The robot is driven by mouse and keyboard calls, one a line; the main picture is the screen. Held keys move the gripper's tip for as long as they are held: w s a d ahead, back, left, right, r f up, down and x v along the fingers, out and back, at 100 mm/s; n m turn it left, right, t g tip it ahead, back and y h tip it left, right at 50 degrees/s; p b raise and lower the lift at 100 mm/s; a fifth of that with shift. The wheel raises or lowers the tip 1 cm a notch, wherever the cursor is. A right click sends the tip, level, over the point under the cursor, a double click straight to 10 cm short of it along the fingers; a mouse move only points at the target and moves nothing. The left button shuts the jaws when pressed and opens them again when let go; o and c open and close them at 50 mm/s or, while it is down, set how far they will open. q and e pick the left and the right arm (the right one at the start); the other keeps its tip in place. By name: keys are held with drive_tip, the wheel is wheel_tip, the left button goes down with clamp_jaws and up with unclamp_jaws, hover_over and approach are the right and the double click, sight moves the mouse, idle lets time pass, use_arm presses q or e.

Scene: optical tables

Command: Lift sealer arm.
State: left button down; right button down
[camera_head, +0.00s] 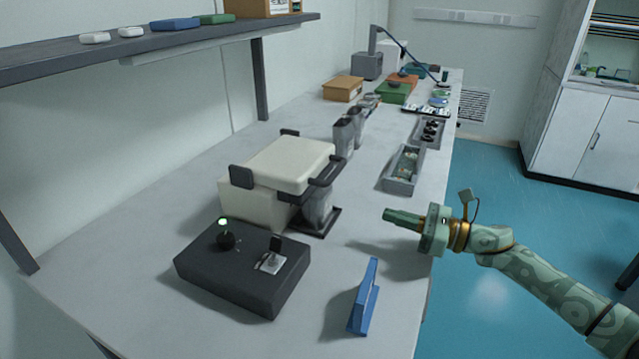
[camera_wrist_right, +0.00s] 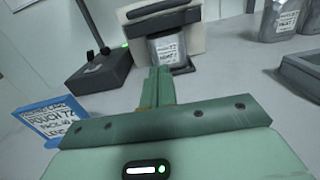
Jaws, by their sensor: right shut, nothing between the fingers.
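The sealer is a cream box (camera_head: 250,203) with a thick cream upper arm (camera_head: 288,163) lying over it. A dark bar (camera_head: 328,171) runs along the arm's front edge, and it also shows in the wrist view (camera_wrist_right: 160,22). A grey labelled pouch (camera_head: 317,208) stands under the bar at the sealer's front; its label shows in the wrist view (camera_wrist_right: 168,50). My right gripper (camera_head: 388,214) is shut and empty, in front and to the right of the sealer, apart from it. Its fingers (camera_wrist_right: 155,80) point toward the pouch and bar. My left gripper is out of view.
A black control box (camera_head: 243,270) with a green-lit knob stands left of the sealer. A blue sign (camera_head: 364,298) stands at the near table edge. Grey bins (camera_head: 403,170) and more pouches (camera_head: 344,136) are farther back. The tabletop between gripper and sealer is clear.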

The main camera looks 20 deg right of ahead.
drive_tip(key=shift+w+a+r, duration=0.1)
drive_tip(key=shift+a, duration=0.05)
drive_tip(key=b+x, duration=0.1)
drive_tip(key=x, duration=0.9)
drive_tip(key=shift+w+a, duration=0.1)
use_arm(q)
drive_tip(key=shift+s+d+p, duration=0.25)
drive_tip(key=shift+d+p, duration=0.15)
use_arm(e)
drive_tip(key=r, duration=0.4)
drive_tip(key=shift+w+a, duration=0.25)
